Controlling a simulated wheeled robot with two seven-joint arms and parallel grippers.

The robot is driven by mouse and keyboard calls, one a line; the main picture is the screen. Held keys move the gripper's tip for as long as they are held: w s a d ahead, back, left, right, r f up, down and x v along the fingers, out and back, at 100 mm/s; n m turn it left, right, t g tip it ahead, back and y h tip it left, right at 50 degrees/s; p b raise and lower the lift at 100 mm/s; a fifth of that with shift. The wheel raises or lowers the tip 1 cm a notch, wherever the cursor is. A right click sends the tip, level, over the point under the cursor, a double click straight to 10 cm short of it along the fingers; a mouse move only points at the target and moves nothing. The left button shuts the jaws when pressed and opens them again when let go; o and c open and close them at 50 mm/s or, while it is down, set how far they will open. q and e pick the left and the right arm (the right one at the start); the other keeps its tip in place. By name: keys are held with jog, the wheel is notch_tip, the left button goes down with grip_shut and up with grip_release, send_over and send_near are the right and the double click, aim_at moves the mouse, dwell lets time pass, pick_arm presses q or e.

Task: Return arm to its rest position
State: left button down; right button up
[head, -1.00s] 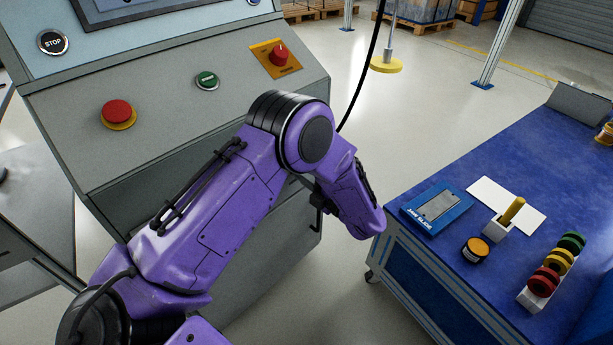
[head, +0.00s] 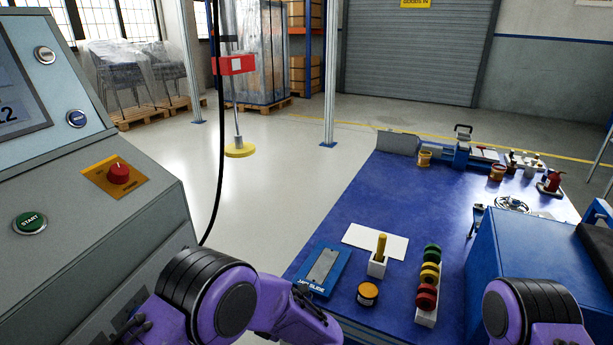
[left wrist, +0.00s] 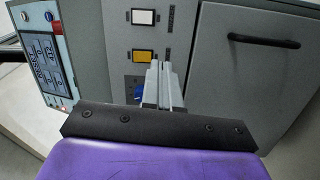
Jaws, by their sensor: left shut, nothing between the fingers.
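My left arm, purple with black joints, comes in at the bottom left of the head view, between the control console (head: 95,180) and the blue-topped table (head: 345,205). Its gripper is out of frame there. In the left wrist view my left gripper (left wrist: 163,85) is shut with nothing between its fingers. It points toward a grey cabinet front (left wrist: 190,40) with a white button and a yellow button; I cannot tell whether it touches it. Part of my right arm shows at the bottom right of the head view, its gripper out of sight.
A black cable (head: 217,130) hangs beside the console. Open floor lies beyond.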

pick_arm(q)
jog(key=s+a+f+m+t+h, duration=0.25)
jog(key=f+m+h, duration=0.25)
jog(key=f+m, duration=0.3)
jog(key=s+a+f+m+t+h, duration=0.1)
jog(key=a+f+m+t+h, duration=0.15)
jog(key=f+m+h, duration=0.6)
jog(key=s+a+f+m+g, duration=0.2)
jog(key=s+m+g, duration=0.1)
jog(key=s, duration=0.6)
jog(key=s+a+f+m+g, duration=0.2)
jog(key=s, duration=0.7)
jog(key=s+a+f+m+g, duration=0.2)
jog(key=s+a+m+g, duration=0.1)
jog(key=s, duration=0.6)
notch_tip(320, 180, up, 20)
jog(key=p, duration=2)
jog(key=shift+w+d+r, duration=0.15)
jog(key=shift+w+d, duration=0.05)
jog(key=shift+n, duration=0.25)
